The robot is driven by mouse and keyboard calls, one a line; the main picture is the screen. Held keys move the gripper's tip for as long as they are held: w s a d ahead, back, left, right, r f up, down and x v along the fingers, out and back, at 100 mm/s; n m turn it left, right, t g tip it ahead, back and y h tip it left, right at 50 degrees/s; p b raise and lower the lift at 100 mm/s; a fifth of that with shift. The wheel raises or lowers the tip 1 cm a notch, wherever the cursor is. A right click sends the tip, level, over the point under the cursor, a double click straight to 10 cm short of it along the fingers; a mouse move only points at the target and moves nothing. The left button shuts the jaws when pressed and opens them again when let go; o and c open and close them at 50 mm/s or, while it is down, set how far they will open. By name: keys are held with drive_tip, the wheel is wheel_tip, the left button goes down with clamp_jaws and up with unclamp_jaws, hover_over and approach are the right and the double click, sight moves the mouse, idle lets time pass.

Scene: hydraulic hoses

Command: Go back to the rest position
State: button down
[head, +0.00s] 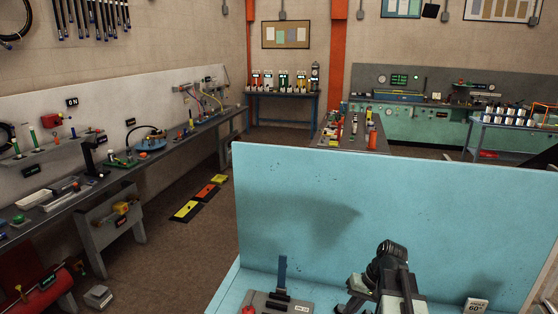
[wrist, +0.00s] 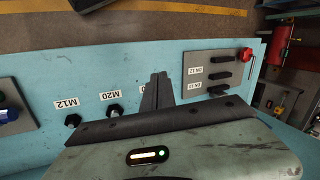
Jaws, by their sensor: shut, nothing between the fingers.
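My gripper (wrist: 157,90) shows in the wrist view with its dark fingers together and nothing between them. It is above a light blue bench surface (wrist: 45,70). In the head view my arm rises at the bottom right, in front of the blue panel (head: 400,205); the fingertips cannot be made out there. In the wrist view, two black fittings beside the M12 label (wrist: 66,103) and M20 label (wrist: 106,96) lie left of the fingers. A grey plate (wrist: 215,72) with black handles and a red knob (wrist: 246,55) lies to their right.
A long grey workbench (head: 150,160) with tools runs along the left wall. Yellow and orange floor plates (head: 205,191) lie beside it. A green test bench (head: 415,125) stands at the back right.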

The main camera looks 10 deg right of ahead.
drive_tip(key=s+a+f+n+h, duration=0.1)
drive_tip(key=a+h, duration=0.3)
drive_tip(key=a, duration=0.8)
drive_tip(key=shift+s+f+n+g, duration=0.35)
drive_tip(key=shift+s+n, duration=0.15)
drive_tip(key=shift+s, duration=0.15)
drive_tip(key=shift+d, duration=0.1)
